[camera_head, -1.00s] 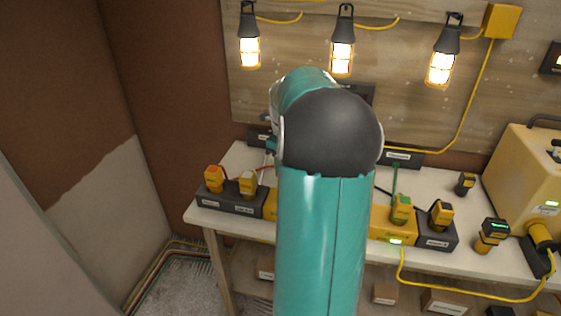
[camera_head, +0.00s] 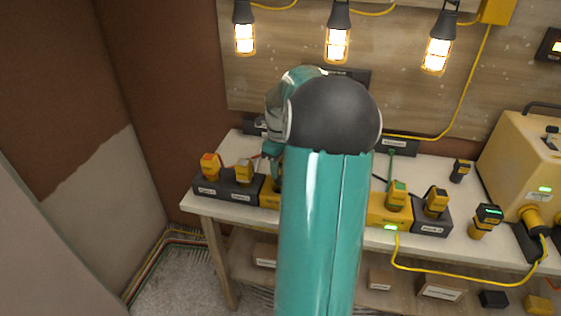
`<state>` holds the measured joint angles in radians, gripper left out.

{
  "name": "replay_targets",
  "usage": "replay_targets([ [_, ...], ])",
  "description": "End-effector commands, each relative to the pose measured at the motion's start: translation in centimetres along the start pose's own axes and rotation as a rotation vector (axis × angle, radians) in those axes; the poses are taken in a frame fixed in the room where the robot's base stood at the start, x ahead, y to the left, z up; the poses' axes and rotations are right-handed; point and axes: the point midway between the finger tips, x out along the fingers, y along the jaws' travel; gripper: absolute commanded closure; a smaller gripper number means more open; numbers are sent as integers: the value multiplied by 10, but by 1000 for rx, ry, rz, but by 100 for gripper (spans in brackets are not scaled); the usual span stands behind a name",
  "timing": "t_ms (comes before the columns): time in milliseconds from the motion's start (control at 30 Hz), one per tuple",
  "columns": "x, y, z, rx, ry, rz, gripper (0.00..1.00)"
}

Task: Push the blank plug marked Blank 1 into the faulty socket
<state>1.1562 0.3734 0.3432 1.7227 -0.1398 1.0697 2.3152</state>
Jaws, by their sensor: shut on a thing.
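My teal arm with its dark round joint fills the middle of the view. My gripper (camera_head: 272,158) shows only in part at the arm's left edge, low over the yellow power strip (camera_head: 268,196). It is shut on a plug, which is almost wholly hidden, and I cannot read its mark. The strip's middle, with any socket there, is behind my arm. On the right, a yellow plug with a green cable (camera_head: 397,195) and a black-and-yellow one (camera_head: 436,202) stand upright.
The strip lies on a pale bench (camera_head: 330,245). A small black-and-yellow plug (camera_head: 460,171) and a device with a green display (camera_head: 487,220) stand to the right. A yellow power unit (camera_head: 525,165) is beyond. Lit lamps (camera_head: 338,40) hang above. Boxes (camera_head: 440,288) lie below.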

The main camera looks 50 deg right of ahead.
Motion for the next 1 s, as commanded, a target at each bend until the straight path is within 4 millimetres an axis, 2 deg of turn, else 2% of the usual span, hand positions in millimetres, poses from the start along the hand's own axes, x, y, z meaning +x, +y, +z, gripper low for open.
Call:
replay_targets([
  [600,34,0,0,0,0,0,83],
  [1000,43,0,0,1,0,-1,83],
])
